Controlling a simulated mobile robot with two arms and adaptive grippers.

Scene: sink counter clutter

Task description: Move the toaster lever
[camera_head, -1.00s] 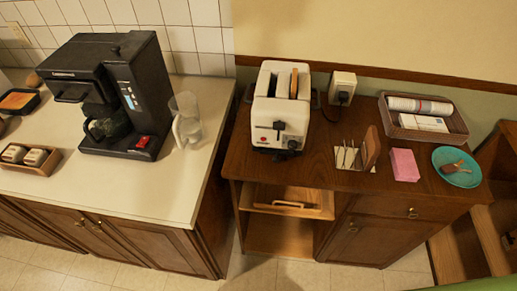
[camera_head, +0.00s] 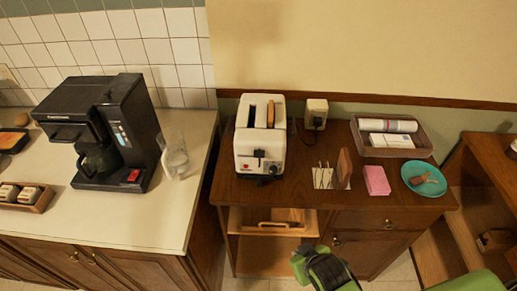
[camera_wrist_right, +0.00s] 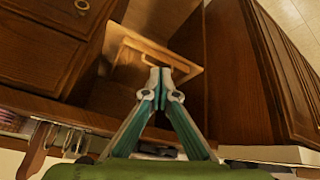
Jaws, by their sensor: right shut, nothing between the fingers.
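The white toaster (camera_head: 250,148) stands on the brown wooden cabinet in the head view. A brown slice shows in one of its slots. A small dark lever (camera_head: 259,154) is on its front face, above dark knobs. My right gripper shows in the right wrist view (camera_wrist_right: 161,80) with its fingertips together and nothing between them. In the head view, green parts of my right arm (camera_head: 328,271) are at the bottom edge, low in front of the cabinet and well away from the toaster. My left gripper is not in view.
A black coffee maker (camera_head: 105,130) and a clear pitcher (camera_head: 175,155) stand on the left counter.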

